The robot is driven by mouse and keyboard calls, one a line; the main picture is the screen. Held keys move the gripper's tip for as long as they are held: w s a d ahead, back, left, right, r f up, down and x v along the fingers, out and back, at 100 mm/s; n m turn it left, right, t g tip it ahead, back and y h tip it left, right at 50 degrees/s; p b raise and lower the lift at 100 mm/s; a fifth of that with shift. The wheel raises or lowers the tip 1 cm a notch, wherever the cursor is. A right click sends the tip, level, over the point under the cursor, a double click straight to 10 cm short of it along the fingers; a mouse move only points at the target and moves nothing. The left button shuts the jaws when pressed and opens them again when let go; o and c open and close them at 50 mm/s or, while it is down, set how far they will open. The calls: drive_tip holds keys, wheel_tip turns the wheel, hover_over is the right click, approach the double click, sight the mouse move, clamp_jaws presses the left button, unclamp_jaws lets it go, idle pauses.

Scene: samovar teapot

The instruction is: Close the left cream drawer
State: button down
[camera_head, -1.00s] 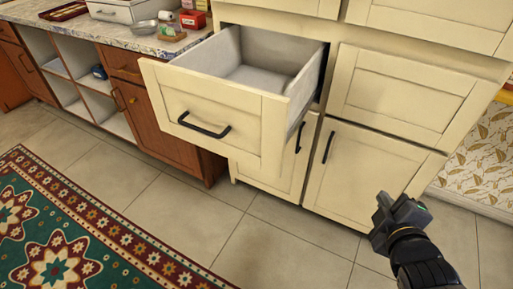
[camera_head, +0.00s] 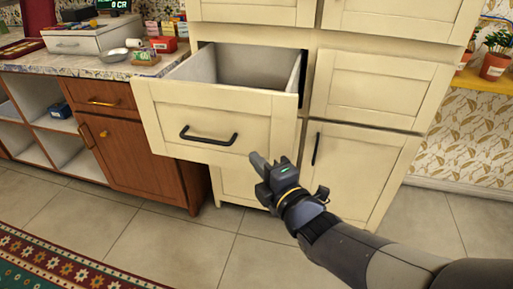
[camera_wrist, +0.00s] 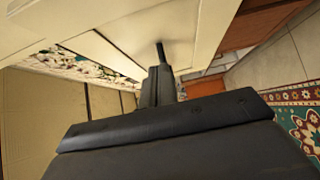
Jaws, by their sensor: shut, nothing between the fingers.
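The left cream drawer (camera_head: 220,128) is pulled well out of the cream cabinet and looks empty inside. Its front has a dark bar handle (camera_head: 208,136). My gripper (camera_head: 261,163) is shut and empty. In the head view it appears just below the lower right corner of the drawer front, and I cannot tell whether it touches. In the wrist view my gripper's fingers (camera_wrist: 158,85) point toward cream panels, with a dark handle bar (camera_wrist: 163,52) just beyond the tips; which handle this is, I cannot tell.
The right cream drawer (camera_head: 375,88) is shut, above a shut cabinet door (camera_head: 357,170). A brown wooden cabinet (camera_head: 140,150) stands to the left under a stone counter (camera_head: 90,66) with small items. A patterned rug (camera_head: 60,265) lies at lower left; tiled floor is clear in front.

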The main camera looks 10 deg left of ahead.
sight(250, 136)
drive_tip(key=w, duration=0.2)
drive_tip(key=w+a, duration=0.1)
drive_tip(key=w, duration=0.2)
drive_tip(key=shift+w+a, duration=0.1)
drive_tip(key=shift+w, duration=0.35)
